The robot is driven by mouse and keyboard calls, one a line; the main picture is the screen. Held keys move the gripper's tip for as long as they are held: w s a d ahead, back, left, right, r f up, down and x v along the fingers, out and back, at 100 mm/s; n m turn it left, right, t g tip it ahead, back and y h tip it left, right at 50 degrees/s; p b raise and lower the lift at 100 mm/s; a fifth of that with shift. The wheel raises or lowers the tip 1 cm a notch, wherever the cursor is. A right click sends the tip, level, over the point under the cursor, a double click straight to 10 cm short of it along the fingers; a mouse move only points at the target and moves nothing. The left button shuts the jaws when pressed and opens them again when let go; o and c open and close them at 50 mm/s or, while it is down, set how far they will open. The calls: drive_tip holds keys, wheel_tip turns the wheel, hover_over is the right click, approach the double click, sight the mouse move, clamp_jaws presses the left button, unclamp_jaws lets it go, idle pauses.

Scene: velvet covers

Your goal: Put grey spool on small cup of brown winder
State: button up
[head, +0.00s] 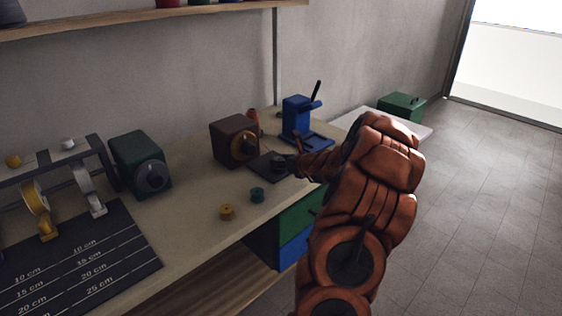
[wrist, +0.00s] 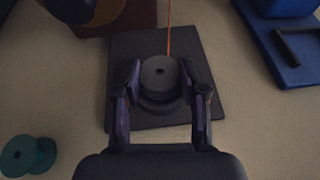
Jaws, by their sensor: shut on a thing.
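In the head view the gripper (head: 286,163) is partly hidden by my arm, and the spool (head: 277,162) shows as a small dark round shape. The brown winder (head: 223,141) is a box with a yellow and dark round front, just left of the mat. Its small cup cannot be told apart.
A blue device (head: 297,115) with a handle stands behind the mat. A green winder (head: 137,160) and a thread rack (head: 50,190) stand left. A thin orange line runs from the grey spool in the wrist view.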

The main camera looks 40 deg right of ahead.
drive_tip(key=o, duration=0.8)
drive_tip(key=shift+r, duration=0.15)
drive_tip(key=v, duration=1.2)
